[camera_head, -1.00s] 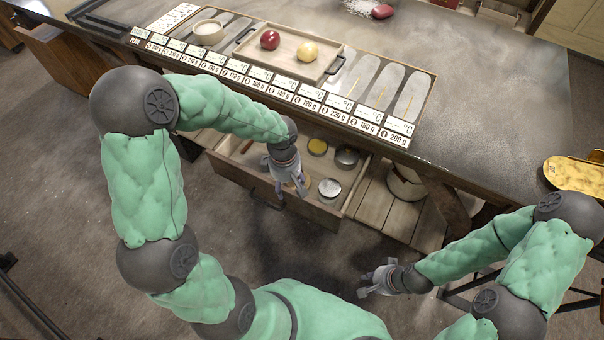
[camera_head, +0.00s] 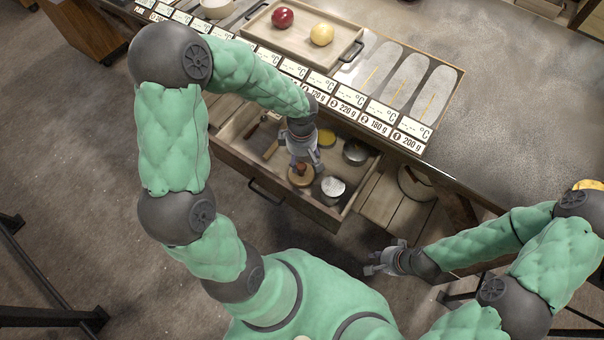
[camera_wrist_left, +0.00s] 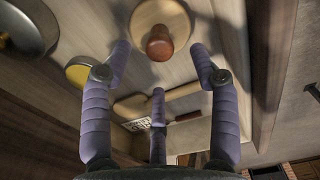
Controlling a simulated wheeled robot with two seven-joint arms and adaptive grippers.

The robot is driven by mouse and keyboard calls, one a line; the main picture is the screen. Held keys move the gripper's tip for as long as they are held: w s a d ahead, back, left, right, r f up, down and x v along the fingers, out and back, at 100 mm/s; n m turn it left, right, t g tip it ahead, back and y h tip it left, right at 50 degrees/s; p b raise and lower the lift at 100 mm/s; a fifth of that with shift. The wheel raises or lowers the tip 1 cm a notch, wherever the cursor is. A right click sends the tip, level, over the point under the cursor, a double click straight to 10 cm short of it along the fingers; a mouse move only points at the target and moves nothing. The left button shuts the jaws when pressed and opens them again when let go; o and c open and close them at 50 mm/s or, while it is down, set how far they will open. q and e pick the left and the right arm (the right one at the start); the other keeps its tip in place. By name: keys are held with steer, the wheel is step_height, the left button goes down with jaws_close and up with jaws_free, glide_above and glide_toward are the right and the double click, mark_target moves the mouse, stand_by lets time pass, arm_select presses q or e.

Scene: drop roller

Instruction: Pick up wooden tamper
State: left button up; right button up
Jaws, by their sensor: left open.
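The wooden tamper (camera_head: 301,177) is a round pale wooden disc with a reddish-brown knob on top, lying in the open drawer (camera_head: 262,180). My left gripper (camera_head: 302,164) is open above it, partly covering it in the head view. In the left wrist view the tamper's knob (camera_wrist_left: 159,43) stands beyond and between the spread fingers of the left gripper (camera_wrist_left: 158,65), apart from them. My right gripper (camera_head: 372,262) is empty, its fingers apart, in front of the workbench at the right, away from the drawer.
The drawer also holds a metal pot (camera_head: 355,152), a yellow-topped round thing (camera_head: 326,138), a white-topped tin (camera_head: 332,187) and a wooden-handled tool (camera_wrist_left: 185,92). Above, the workbench (camera_head: 500,80) carries a tray (camera_head: 300,42) with a red and a yellow fruit.

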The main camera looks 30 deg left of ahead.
mark_target(302, 166)
arm_select(q)
steer(key=shift+f+b, duration=1.2)
steer(key=shift+f, duration=1.55)
jaws_close()
